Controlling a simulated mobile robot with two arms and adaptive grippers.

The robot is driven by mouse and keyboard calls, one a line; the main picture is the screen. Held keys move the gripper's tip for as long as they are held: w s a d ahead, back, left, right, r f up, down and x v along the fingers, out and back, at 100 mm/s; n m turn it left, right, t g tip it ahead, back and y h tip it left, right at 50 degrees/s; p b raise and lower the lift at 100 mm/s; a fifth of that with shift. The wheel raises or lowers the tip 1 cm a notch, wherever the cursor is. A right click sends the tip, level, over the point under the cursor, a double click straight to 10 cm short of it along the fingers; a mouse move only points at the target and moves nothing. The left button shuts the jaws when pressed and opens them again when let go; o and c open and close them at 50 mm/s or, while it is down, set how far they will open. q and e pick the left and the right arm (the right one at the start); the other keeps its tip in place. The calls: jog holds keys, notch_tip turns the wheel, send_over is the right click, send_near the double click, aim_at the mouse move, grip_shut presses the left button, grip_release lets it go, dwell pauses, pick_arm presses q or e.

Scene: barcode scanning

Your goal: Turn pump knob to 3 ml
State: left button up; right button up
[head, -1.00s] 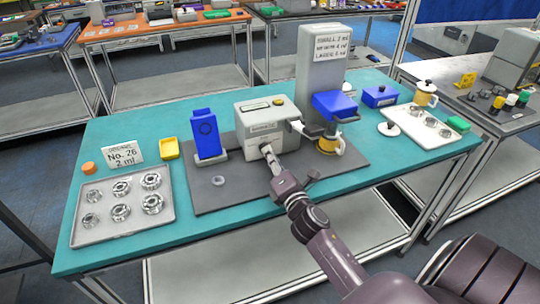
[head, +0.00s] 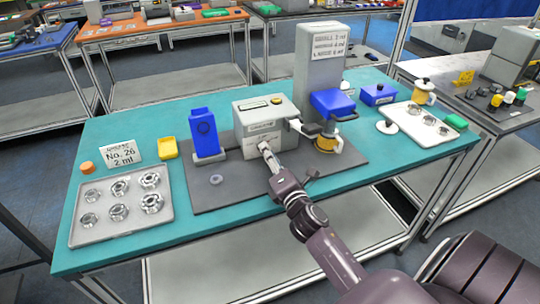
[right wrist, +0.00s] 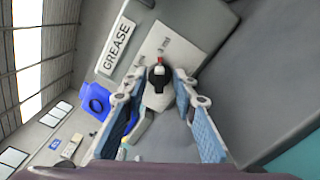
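The grey pump box (head: 266,125) stands on the dark mat, with a GREASE label (right wrist: 117,45) on it in the right wrist view. My left gripper is not in view.
A tray of metal rings (head: 120,235) and a card reading No. 26, 2 ml (head: 122,152) are at the left. A blue holder (head: 205,135) stands left of the pump. A white tray (head: 395,112) lies farther right.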

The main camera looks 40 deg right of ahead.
jog(key=v, duration=1.2)
jog(key=shift+s, duration=0.1)
jog(key=shift+f, duration=0.15)
